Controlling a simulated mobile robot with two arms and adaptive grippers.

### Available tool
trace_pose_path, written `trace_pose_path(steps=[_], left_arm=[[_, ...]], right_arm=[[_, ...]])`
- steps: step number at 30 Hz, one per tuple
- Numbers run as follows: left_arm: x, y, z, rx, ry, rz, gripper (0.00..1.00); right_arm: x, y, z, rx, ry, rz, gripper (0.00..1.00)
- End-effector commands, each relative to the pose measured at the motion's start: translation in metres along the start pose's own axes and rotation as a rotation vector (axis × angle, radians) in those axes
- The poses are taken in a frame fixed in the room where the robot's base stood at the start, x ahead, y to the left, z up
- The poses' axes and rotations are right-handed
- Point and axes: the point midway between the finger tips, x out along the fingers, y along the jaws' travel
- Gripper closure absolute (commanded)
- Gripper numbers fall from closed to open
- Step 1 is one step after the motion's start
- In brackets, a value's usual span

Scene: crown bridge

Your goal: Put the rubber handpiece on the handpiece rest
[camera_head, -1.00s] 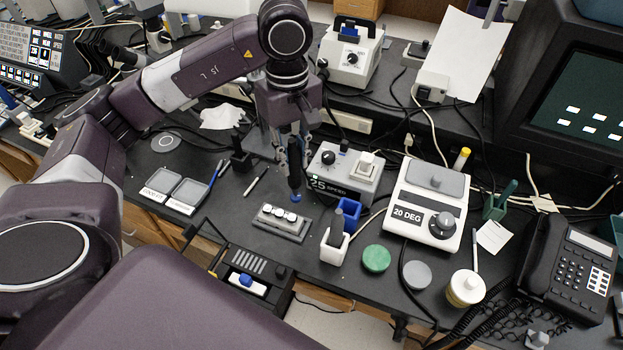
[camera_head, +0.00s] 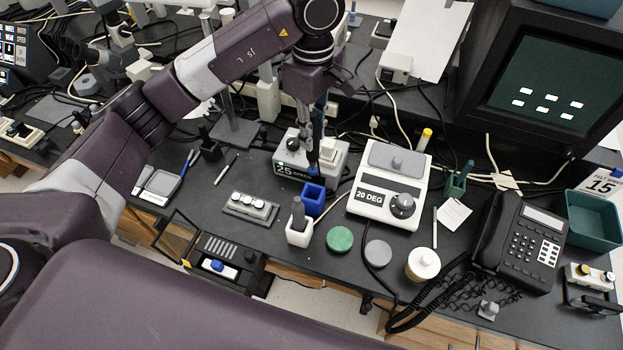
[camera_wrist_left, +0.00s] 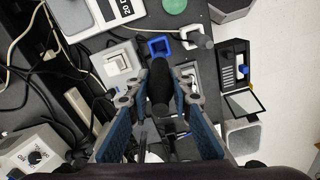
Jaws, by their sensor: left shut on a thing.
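My left gripper (camera_head: 312,138) is shut on the rubber handpiece (camera_head: 313,160), a dark, upright stick with a blue tip at its lower end. In the left wrist view the black handpiece (camera_wrist_left: 160,82) lies between the two blue-padded fingers. The handpiece is above the bench, its tip just behind and above an empty-looking blue square holder (camera_head: 313,198). The blue holder (camera_wrist_left: 158,46) also shows just beyond the handpiece's end in the left wrist view. A white holder (camera_head: 299,236) in front of it bears a grey handpiece (camera_head: 298,210). My right gripper is not in view.
A speed control box (camera_head: 328,158) stands close behind the holders. A white 20 DEG unit (camera_head: 385,210) is to their right. A grey block with several white teeth (camera_head: 250,207) lies to the left. Green (camera_head: 340,239) and grey discs (camera_head: 378,253) lie to the right.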

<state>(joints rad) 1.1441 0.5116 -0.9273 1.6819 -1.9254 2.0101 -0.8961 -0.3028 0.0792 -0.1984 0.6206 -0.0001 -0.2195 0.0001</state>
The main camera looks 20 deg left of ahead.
Motion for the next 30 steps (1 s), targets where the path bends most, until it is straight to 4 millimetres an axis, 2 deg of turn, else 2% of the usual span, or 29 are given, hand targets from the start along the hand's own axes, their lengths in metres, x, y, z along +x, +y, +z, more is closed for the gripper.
trace_pose_path(steps=[4, 12, 20, 27, 30], left_arm=[[0.034, -0.001, 0.002, 0.001, -0.005, -0.004, 1.00], [0.092, -0.001, 0.000, -0.001, -0.001, -0.004, 1.00], [0.113, 0.000, 0.000, -0.001, 0.000, 0.000, 1.00], [0.146, -0.001, 0.001, 0.000, -0.002, -0.002, 1.00], [0.151, 0.001, 0.000, 0.000, 0.000, 0.003, 1.00]], right_arm=[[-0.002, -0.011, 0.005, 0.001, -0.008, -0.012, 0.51], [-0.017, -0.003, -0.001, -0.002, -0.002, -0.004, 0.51], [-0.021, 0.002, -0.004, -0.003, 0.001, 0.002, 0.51], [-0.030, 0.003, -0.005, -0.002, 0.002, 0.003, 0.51], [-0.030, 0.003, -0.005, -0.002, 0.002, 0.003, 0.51]])
